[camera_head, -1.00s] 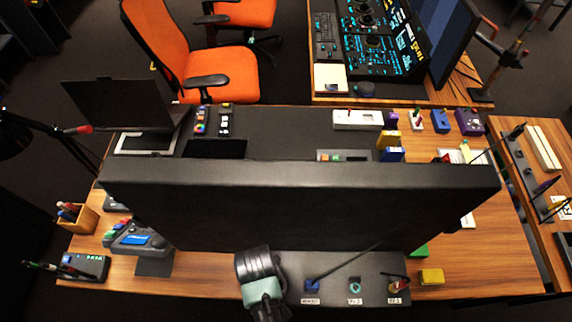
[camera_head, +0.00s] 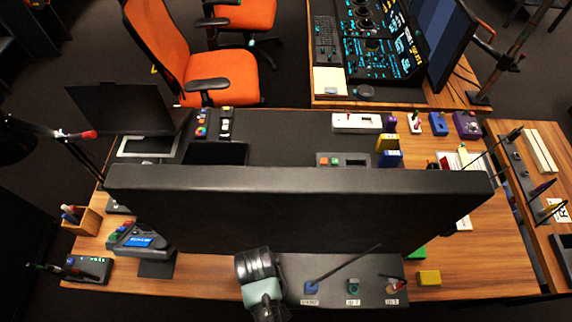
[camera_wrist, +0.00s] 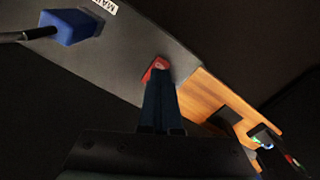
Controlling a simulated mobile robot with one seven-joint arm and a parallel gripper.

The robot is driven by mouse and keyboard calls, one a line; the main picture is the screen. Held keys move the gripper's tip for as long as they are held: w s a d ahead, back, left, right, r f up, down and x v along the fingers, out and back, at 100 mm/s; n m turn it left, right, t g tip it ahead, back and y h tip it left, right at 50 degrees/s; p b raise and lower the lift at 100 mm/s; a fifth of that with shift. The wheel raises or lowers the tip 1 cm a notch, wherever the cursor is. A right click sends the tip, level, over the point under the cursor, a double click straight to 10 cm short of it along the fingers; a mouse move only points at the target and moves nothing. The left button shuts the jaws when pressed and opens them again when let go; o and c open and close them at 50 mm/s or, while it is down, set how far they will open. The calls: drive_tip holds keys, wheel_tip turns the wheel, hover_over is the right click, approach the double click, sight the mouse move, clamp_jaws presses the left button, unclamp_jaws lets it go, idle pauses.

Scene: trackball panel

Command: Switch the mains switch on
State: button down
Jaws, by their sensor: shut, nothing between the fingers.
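The mains switch appears to be the blue block (camera_head: 311,287) with a long dark rod, on the dark panel behind the monitor; the rod slants up to the right. In the wrist view the blue block (camera_wrist: 72,27) sits at the upper left, beside a white label starting "MAI". My gripper (camera_wrist: 158,80) is shut and empty near the panel's end, apart from the blue block. A small red piece shows at its fingertips; I cannot tell whether they touch. In the head view my wrist (camera_head: 260,280) hides the fingertips.
The big monitor (camera_head: 300,208) stands close above the panel. On the panel's right are a teal knob (camera_head: 353,287) and a red-topped control (camera_head: 394,286), both labelled. A yellow block (camera_head: 429,278) lies beyond. A box with green lights (camera_head: 90,268) stands at the left.

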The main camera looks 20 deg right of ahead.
wheel_tip(320, 180, up, 5)
drive_tip(key=p, duration=0.4)
drive_tip(key=shift+f, duration=0.15)
drive_tip(key=shift+s, duration=0.1)
idle(0.3)
